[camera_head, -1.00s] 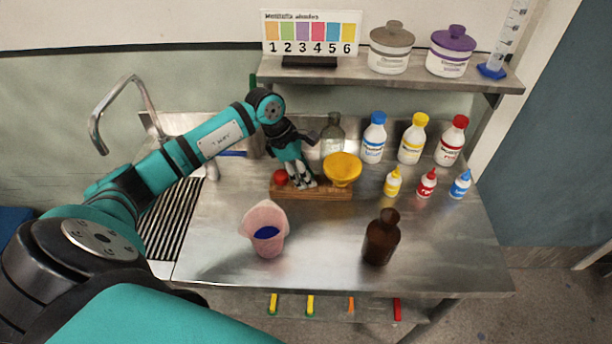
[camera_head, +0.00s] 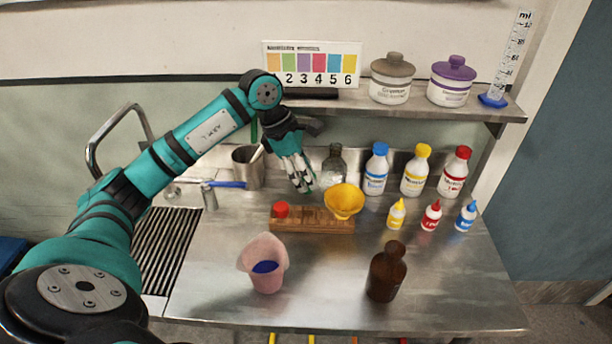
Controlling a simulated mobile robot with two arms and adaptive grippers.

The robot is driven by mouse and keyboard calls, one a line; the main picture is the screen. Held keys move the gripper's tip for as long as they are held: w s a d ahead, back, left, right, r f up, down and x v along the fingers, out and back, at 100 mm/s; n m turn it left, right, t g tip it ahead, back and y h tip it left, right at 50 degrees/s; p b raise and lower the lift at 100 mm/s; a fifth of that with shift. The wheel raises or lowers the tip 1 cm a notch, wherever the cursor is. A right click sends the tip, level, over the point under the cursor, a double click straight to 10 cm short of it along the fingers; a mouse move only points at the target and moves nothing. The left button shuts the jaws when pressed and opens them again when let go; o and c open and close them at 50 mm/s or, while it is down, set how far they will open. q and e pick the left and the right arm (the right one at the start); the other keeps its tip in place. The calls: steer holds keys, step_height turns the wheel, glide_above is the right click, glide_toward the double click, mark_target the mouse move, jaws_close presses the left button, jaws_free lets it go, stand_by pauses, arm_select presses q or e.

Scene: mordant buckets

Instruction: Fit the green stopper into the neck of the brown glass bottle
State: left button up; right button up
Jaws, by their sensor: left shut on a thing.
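The brown glass bottle (camera_head: 386,272) stands upright on the steel bench at the front right, its neck open at the top. My left gripper (camera_head: 305,188) is above the wooden rack (camera_head: 322,226), fingers pointing down, behind and left of the bottle and well apart from it. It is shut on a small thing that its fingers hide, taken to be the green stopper. No green stopper shows on the rack or elsewhere on the bench. My right gripper is not in view.
A pink beaker (camera_head: 264,262) with blue contents stands at front left. A clear bottle (camera_head: 333,167) and several labelled bottles stand behind. The bench between beaker and brown bottle is clear.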

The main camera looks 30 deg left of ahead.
arm_select(q)
steer(key=shift+r+p, duration=1.55)
steer(key=shift+r, duration=0.95)
